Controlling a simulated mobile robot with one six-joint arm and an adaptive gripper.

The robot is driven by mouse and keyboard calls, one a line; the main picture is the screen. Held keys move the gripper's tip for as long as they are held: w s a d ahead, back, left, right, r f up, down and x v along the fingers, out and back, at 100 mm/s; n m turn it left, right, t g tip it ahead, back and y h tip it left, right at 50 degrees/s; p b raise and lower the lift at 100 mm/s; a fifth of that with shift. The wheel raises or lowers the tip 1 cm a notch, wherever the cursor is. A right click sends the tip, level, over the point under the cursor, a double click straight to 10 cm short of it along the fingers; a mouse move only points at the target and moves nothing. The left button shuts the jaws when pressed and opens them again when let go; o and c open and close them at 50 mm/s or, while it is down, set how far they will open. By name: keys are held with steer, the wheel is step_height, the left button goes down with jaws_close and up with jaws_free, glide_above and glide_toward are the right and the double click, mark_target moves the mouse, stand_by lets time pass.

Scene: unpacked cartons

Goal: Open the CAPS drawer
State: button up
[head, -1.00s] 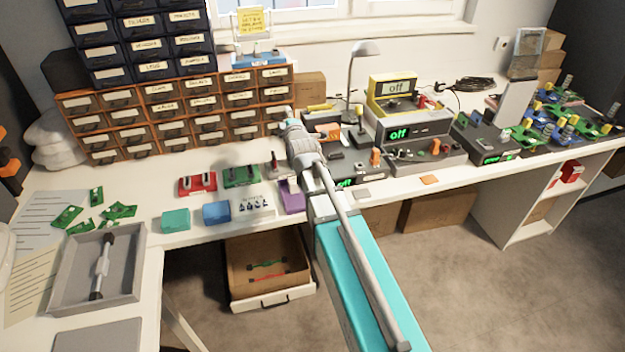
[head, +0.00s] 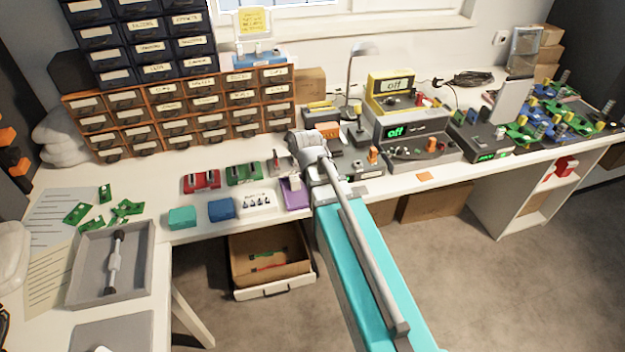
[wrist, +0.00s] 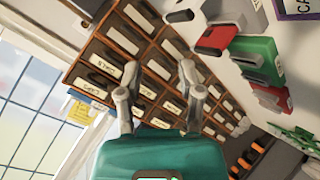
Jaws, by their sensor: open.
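The brown drawer cabinet (head: 150,88) stands at the back left of the bench, its labelled drawers shut. The drawer at the right end of its top row (head: 274,73) seems to read CAPS, in small print. In the wrist view what looks like this CAPS drawer (wrist: 92,89) is at the cabinet's corner near the yellow note, left of my fingers. My gripper (wrist: 160,72) is open and empty, its fingers in front of the cabinet in that view. I cannot tell whether they touch it. In the head view my arm's end hides the fingers.
A dark blue drawer cabinet (head: 137,45) stands on the brown one. Red (head: 201,181) and green (head: 243,174) holders and a purple box (head: 294,197) lie on the bench before it. A desk lamp (head: 354,75) and instruments (head: 410,130) stand right. A lower drawer (head: 270,262) is open.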

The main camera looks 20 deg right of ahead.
steer(key=s+r+m+g+p, duration=0.1)
steer(key=s+m+g+p, duration=0.7)
steer(key=s, duration=1.2)
steer(key=shift+r+m+g+p, duration=0.15)
steer(key=shift+m+g+p, duration=0.3)
steer(key=shift+g, duration=0.65)
steer(key=shift+d, duration=0.1)
steer(key=w+f+m+t+b, duration=0.3)
steer(key=w+m+t+b, duration=0.55)
steer(key=w, duration=0.95)
steer(key=w+r+m+t+b, duration=0.7)
steer(key=w+m+t+b, duration=0.2)
steer(key=w+m+t, duration=0.1)
steer(key=shift+w+r+t, duration=0.35)
steer(key=shift+w+t, duration=0.05)
steer(key=shift+t, duration=0.05)
steer(key=shift+w, duration=0.1)
